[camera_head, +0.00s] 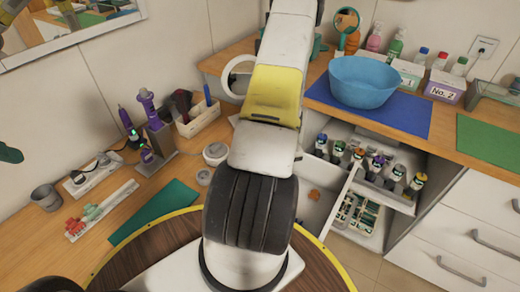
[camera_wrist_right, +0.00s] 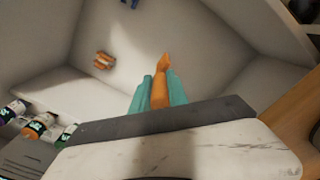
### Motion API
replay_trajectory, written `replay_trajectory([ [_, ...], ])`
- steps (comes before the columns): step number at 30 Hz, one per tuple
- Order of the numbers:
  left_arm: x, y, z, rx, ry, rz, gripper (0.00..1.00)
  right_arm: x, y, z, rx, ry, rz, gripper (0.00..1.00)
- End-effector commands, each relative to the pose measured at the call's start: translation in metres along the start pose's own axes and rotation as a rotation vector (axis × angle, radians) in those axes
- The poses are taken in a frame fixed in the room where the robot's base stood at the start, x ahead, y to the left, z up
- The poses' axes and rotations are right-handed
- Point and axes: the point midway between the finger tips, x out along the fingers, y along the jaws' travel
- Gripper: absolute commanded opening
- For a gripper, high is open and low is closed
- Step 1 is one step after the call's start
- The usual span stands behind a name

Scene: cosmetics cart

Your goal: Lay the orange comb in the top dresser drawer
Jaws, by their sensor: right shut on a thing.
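The orange comb (camera_wrist_right: 160,88) is held between the teal fingers of my right gripper (camera_wrist_right: 158,90) in the right wrist view, its narrow end sticking out past the fingertips. Beneath it is the pale inside of an open drawer (camera_wrist_right: 205,60); the comb appears above the floor, but the gap is hard to judge. In the head view the open drawer (camera_head: 318,208) is partly hidden behind my right arm, and my right gripper and the comb are not visible there. A dark green tip at the left edge seems to be my left gripper (camera_head: 9,153); its jaw opening cannot be seen.
A small orange-brown item (camera_wrist_right: 104,60) lies in the drawer. Several bottles (camera_head: 376,165) stand in a compartment to its right. A blue bowl (camera_head: 362,82) sits on a blue mat (camera_head: 405,115) on the counter. A toolbox (camera_head: 200,118) and a green mat (camera_head: 155,212) are at left.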

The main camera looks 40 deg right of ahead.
Motion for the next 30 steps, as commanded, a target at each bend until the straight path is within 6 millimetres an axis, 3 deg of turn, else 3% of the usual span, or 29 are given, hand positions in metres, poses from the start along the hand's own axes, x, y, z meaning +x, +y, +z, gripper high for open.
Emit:
replay_trajectory([
  [30,0.000,0.000,0.000,0.000,0.000,0.000,0.36,0.015,0.000,0.000,0.000,0.000,0.000,0.00],
])
